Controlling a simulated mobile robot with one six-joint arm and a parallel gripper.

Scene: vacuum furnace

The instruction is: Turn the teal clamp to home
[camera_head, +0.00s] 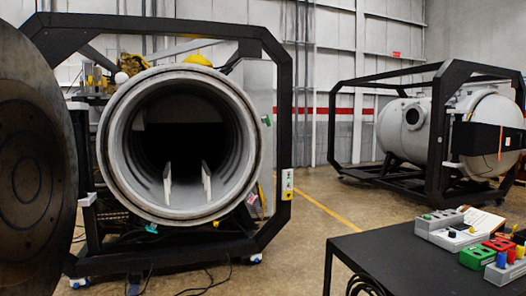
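The teal clamp (151,229) is a small piece at the lower edge of the open furnace mouth, a little left of the bottom. It is too small to tell which way it is turned. The furnace's round flange (250,165) faces me, with a dark hollow chamber behind it. My gripper is not in view, and nothing is seen touching the clamp.
A green clamp-like piece (267,120) sits at the flange's right, and a small orange one (216,224) at its bottom. The dark round door (35,165) stands open at left. A black frame (284,120) surrounds the furnace. A black table (375,255) stands at lower right.

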